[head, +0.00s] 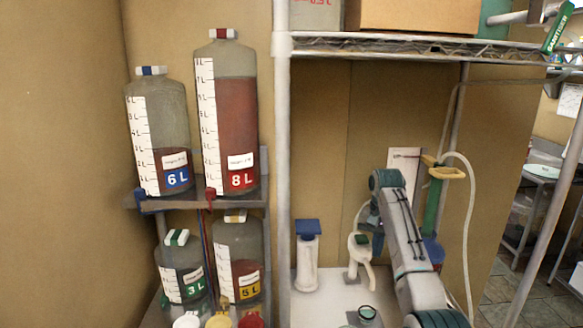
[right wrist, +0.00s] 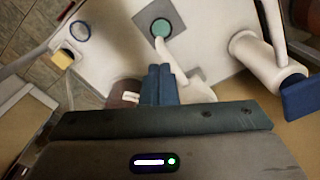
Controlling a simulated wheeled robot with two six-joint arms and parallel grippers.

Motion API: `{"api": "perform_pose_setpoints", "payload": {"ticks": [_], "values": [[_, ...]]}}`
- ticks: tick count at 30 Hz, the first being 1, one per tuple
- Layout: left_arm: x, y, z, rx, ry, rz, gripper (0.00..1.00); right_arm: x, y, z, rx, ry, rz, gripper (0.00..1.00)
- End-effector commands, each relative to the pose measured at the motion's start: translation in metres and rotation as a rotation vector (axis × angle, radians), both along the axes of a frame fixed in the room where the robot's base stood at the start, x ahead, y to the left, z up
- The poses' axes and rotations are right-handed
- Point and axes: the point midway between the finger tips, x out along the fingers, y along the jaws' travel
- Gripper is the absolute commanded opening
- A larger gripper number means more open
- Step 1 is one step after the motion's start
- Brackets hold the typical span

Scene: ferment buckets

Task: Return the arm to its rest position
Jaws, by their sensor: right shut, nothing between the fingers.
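My right arm reaches in from the lower right of the head view, with its bent wrist over the white worktop. My right gripper (head: 371,222) is small and partly hidden there, behind the arm link. In the right wrist view its blue fingers (right wrist: 158,72) are together with nothing between them. They are above a white curved fixture (right wrist: 195,88), which also shows in the head view (head: 357,262) with a green top. I cannot tell whether they touch. My left gripper is not in view.
A white cylinder with a blue top (head: 308,262) stands left of the fixture. A wire shelf (head: 400,45) and post (head: 283,180) border the arm's space.

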Motion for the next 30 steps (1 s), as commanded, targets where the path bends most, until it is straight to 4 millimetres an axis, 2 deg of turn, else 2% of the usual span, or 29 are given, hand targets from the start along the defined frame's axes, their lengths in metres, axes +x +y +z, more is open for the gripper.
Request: {"api": "perform_pose_setpoints", "payload": {"ticks": [11,17,20,23,27,30], "values": [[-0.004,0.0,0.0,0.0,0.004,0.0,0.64,-0.022,-0.009,-0.057,-0.006,-0.025,0.03,0.0],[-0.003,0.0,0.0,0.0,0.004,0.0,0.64,-0.047,-0.015,-0.103,-0.013,-0.046,0.06,0.0],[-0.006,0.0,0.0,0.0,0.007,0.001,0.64,-0.07,-0.02,-0.134,-0.021,-0.06,0.083,0.0],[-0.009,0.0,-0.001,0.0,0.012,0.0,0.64,-0.101,-0.026,-0.169,-0.033,-0.08,0.114,0.0],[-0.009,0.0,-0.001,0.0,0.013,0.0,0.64,-0.152,-0.033,-0.21,-0.052,-0.112,0.164,0.0],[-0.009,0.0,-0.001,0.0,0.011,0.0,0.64,-0.192,-0.037,-0.234,-0.067,-0.133,0.203,0.0]]}}
